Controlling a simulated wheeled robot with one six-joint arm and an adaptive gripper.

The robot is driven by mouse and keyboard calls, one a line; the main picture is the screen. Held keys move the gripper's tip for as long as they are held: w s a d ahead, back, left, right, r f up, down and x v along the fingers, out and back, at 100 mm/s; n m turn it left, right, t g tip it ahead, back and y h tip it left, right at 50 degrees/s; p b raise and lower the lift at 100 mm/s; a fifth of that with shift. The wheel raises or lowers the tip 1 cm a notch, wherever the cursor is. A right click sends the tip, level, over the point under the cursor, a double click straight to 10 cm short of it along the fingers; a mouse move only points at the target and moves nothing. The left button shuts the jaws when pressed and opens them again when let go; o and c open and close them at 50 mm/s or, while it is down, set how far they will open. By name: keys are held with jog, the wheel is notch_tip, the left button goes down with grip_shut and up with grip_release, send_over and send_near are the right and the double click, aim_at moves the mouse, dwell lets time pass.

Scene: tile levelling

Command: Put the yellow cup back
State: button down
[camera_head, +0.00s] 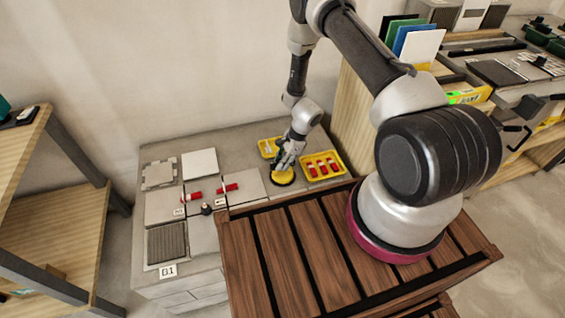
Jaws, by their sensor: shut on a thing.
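The yellow cup (283,177) is at the far right part of the grey tile-topped block, just left of a yellow tray. It looks like a low round disc with a dark rim at its base. My gripper (284,164) reaches down from above and is shut on the cup. The fingers hide part of its top. I cannot tell whether the cup touches the surface or hangs slightly above it.
A yellow tray (341,172) with several red pieces lies right of my gripper, and another yellow tray (263,148) lies behind it. Grey tiles (200,163) with red clips (228,188) lie to the left. A wooden shelf (50,190) stands far left.

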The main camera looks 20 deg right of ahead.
jog(key=c, duration=1.3)
grip_release()
jog(key=shift+f, duration=0.1)
jog(key=s+d+r+n+t, duration=0.1)
jog(key=d+r+n, duration=0.15)
jog(key=r, duration=1.15)
jog(key=s+d+r+n, duration=0.2)
jog(key=r+n, duration=0.2)
jog(key=r, duration=1)
jog(key=s+d+r+n+t, duration=0.1)
jog(key=d+r+n, duration=0.15)
jog(key=r, duration=1.15)
jog(key=s+d+r+n+h, duration=0.1)
jog(key=s+d+r+n, duration=0.1)
jog(key=s+r, duration=0.3)
jog(key=s+d+r+n+t+h, duration=0.1)
jog(key=s+d+r+n+h, duration=0.1)
jog(key=s, duration=0.8)
jog(key=s+d+r+n+t+h, duration=0.1)
jog(key=s+d+r+n, duration=0.3)
jog(key=s+r, duration=0.3)
jog(key=shift+s+r+n, duration=0.15)
jog(key=shift+r+n, duration=0.1)
jog(key=shift+r, duration=0.3)
jog(key=shift+s+r+n, duration=0.15)
jog(key=shift+r+n, duration=0.1)
jog(key=shift+r, duration=0.25)
